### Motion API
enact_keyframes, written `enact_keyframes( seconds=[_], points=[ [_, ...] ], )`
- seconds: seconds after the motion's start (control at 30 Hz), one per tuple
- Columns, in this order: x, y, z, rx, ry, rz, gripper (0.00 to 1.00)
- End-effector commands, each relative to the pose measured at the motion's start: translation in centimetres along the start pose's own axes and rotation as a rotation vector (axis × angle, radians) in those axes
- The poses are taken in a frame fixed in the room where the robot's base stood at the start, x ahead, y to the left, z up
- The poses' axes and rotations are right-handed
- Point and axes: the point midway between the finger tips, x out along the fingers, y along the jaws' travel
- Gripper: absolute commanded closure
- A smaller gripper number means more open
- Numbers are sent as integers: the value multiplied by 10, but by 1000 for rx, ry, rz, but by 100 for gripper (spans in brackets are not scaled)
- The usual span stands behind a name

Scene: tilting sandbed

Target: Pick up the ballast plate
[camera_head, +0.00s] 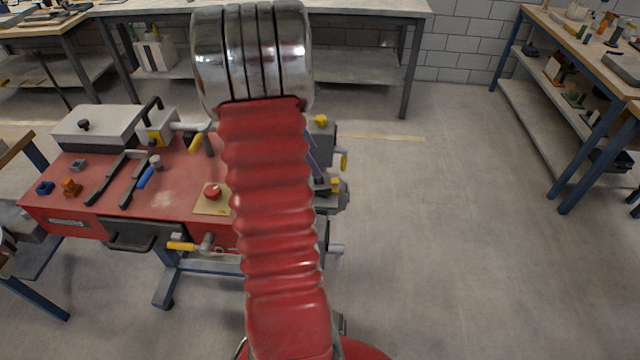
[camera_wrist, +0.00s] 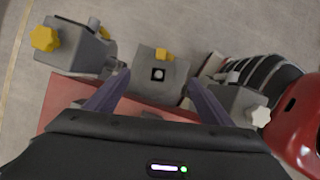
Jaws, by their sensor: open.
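In the wrist view my gripper (camera_wrist: 157,80) is open, its two purple fingers apart. A grey block (camera_wrist: 146,62) with a dark square recess and a small yellow part lies in view between the fingertips. I cannot tell whether the fingers touch it, or whether it is the ballast plate. In the head view my red arm hides most of my gripper; a purple sliver (camera_head: 313,158) shows at its right. A large grey flat slab (camera_head: 98,125) with a black knob lies at the back left of the red bench (camera_head: 60,210). Nothing is held.
Grey clamps with yellow knobs (camera_head: 322,121) line the bench's right end; one shows in the wrist view (camera_wrist: 75,48). Black bars (camera_head: 108,178), a blue-handled tool (camera_head: 146,178) and a red button on a tan plate (camera_head: 212,206) lie on the bench. Floor at right is clear.

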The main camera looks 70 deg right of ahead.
Motion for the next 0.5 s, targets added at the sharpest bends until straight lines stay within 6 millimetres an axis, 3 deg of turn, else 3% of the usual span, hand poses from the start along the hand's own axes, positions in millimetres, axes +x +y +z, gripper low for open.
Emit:
enact_keyframes(
  seconds=[0.2, 0.5],
  points=[
    [32, -1, 0, 1, 1, -2, 25],
    [41, 0, 0, 0, 1, 0, 25]
  ],
)
